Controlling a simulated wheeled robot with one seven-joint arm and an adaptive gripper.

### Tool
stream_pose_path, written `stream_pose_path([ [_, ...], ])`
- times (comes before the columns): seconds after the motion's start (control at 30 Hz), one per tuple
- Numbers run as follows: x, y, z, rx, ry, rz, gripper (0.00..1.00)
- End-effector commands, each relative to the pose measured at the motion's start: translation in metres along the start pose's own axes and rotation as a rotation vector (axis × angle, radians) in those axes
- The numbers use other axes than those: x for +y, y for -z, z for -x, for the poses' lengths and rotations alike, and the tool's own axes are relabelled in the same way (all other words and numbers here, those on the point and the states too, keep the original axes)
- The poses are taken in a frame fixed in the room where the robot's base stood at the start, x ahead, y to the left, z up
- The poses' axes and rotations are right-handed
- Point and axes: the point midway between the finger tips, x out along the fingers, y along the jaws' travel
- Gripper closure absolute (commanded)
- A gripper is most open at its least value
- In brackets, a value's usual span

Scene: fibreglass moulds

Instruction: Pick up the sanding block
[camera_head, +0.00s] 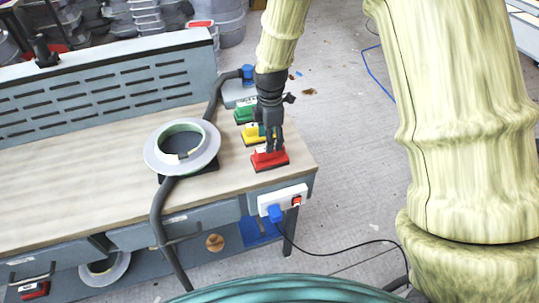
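Three small blocks that look like sanding blocks stand in a row near the right end of the workbench: a red one (263,160) in front, a yellow one (250,134) behind it and a green one (243,115) farther back. My gripper (274,149) points down at the red block, with its dark fingertips at or just above the block's top. The fingers partly cover the red and yellow blocks. The finger gap is too small to tell whether the gripper is open or shut on the red block.
The wooden workbench top (60,170) is clear at left. A grey ring-shaped piece (205,155) lies left of the blocks, with a dark hose (159,207) running by it. A slotted back panel (110,85) rises behind. A power strip (283,198) is on the bench's front edge.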

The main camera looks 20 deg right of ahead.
Motion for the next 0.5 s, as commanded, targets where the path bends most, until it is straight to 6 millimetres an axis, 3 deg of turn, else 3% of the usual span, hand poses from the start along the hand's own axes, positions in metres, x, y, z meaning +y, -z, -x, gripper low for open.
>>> stream_pose_path([
  [0.5,-0.002,0.003,-0.039,0.000,0.003,0.003,0.45],
])
